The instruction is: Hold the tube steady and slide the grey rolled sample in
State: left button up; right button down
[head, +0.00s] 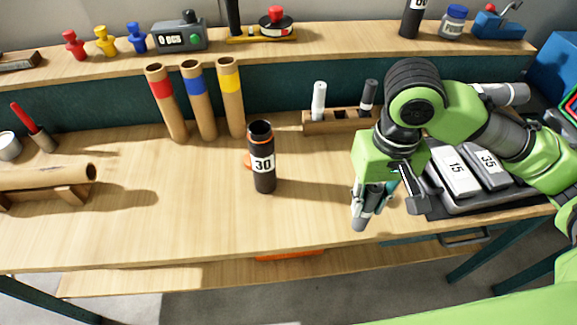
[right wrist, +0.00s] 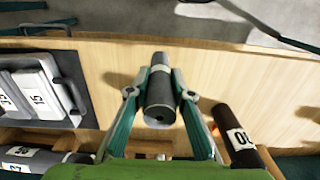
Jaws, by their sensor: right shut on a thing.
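My right gripper (head: 378,196) is shut on a grey roll (head: 360,214) and holds it above the front right of the bench. In the right wrist view the grey roll (right wrist: 160,92) sits between both fingers (right wrist: 160,100), one end facing the camera. A cardboard tube (head: 62,176) lies on a wooden cradle (head: 70,197) at the far left, its open end facing right, well away from my right gripper. Three more cardboard tubes, banded red (head: 165,100), blue (head: 198,98) and yellow (head: 231,95), lean at the back. My left gripper is out of view.
A black canister (head: 261,182) labelled 30 stands mid-bench, between my right gripper and the lying tube. A tray (head: 440,208) with blocks marked 15 and 35 is at right. A wooden rack (head: 335,125) with markers stands behind. The front middle of the bench is clear.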

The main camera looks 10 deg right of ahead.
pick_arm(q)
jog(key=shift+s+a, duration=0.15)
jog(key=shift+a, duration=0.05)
pick_arm(e)
jog(key=shift+w+a+r, duration=0.15)
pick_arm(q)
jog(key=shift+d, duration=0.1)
pick_arm(e)
jog(key=w+a+r, duration=0.7)
jog(key=a+r, duration=0.2)
jog(key=r, duration=0.2)
jog(key=w+a+r+n, duration=0.1)
jog(key=w+a+r, duration=0.7)
jog(key=a+r, duration=0.1)
jog(key=shift+w+a+r+n, duration=0.25)
jog(key=shift+a+r+n, duration=0.1)
jog(key=shift+r, duration=0.5)
